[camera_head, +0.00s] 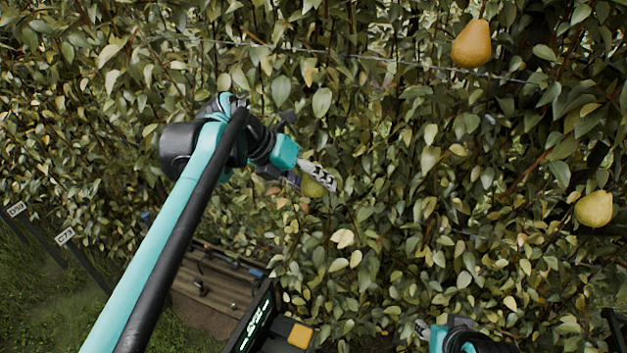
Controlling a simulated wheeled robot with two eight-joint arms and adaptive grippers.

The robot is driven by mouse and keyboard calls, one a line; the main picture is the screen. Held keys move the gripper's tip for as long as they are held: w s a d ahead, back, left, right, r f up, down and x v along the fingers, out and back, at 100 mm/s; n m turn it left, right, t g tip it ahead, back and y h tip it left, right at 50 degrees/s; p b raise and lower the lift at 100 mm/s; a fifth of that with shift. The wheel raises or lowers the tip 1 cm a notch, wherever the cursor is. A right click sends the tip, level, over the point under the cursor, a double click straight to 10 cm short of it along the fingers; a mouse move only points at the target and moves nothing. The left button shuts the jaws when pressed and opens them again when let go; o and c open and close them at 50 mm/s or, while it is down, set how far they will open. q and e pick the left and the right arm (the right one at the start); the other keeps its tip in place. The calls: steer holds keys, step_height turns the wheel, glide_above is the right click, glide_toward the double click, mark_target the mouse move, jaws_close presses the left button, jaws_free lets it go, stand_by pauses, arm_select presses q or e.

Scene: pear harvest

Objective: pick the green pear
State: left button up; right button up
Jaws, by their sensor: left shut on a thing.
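A green pear (312,187) sits among the leaves near the middle of the head view, partly covered by a finger. My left gripper (317,181) reaches in from the left and is shut on this pear, with one pale finger across its upper right side. The pear's stem is hidden, so I cannot tell whether it is still attached. My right gripper (424,328) shows only in part at the bottom edge, well below the pear, and its jaw state is unclear.
A yellow-brown pear (471,44) hangs at the upper right and a yellowish pear (593,209) at the right edge. Dense foliage fills most of the view, with a thin wire (390,60) across the top. Signposts (65,237) stand at the lower left on grass.

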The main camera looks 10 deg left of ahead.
arm_select(q)
steer(key=s+t, duration=0.1)
steer(key=s, duration=0.1)
steer(key=s+d+m+t+b, duration=0.1)
steer(key=s+t, duration=0.1)
steer(key=shift+s, duration=0.25)
steer(key=s+t, duration=0.1)
steer(key=s+m+t, duration=0.2)
steer(key=s+t, duration=0.1)
steer(key=shift+d+b, duration=0.3)
steer(key=shift+d, duration=0.05)
steer(key=shift+w, duration=0.2)
steer(key=shift+s, duration=0.1)
